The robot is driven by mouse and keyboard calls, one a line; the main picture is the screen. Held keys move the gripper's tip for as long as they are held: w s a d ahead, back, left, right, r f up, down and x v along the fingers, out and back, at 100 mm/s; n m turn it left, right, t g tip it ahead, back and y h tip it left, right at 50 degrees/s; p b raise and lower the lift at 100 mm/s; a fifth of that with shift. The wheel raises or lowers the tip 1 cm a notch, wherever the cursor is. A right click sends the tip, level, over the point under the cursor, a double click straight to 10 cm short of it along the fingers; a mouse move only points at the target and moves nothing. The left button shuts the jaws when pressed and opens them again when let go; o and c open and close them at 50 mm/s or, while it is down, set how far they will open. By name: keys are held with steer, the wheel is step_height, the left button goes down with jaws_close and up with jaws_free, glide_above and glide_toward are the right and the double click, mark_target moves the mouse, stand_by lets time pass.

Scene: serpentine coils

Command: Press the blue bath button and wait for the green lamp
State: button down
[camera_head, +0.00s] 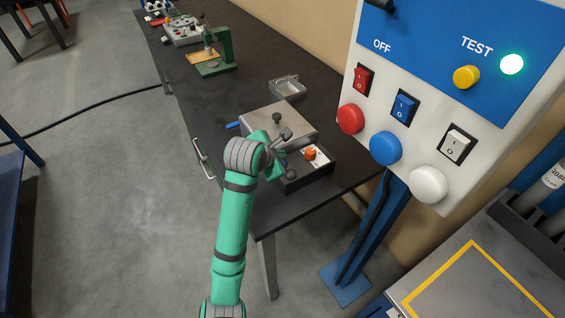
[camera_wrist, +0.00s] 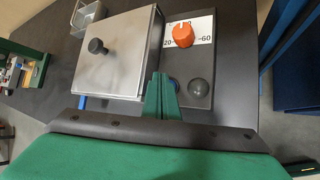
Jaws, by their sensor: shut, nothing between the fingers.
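The bath is a steel box with a flat lid (camera_head: 290,128) and black knob, on the dark bench; its lid (camera_wrist: 118,55) fills the left middle of the wrist view. Beside it is a control box (camera_wrist: 207,65) with an orange dial (camera_wrist: 184,36). A grey, unlit dome (camera_wrist: 198,88) sits on its near part. Just left of the dome, a blue button (camera_wrist: 173,84) shows partly behind my green fingers. My gripper (camera_wrist: 159,80) is shut and empty, over the button's edge; I cannot tell whether it touches. In the head view the arm partly hides this spot.
A small steel tray (camera_head: 287,88) and a green press (camera_head: 222,50) stand farther along the bench.

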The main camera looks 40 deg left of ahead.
steer(key=shift+w, duration=0.1)
stand_by(0.5)
steer(key=shift+f, duration=0.1)
steer(key=shift+f, duration=0.3)
steer(key=shift+s+a, duration=0.15)
steer(key=shift+s, duration=0.05)
steer(key=shift+w+f, duration=0.1)
steer(key=shift+f, duration=0.45)
stand_by(0.8)
steer(key=shift+r, duration=0.15)
steer(key=shift+w+d+r, duration=0.1)
steer(key=shift+d+r, duration=0.1)
steer(key=shift+r, duration=0.6)
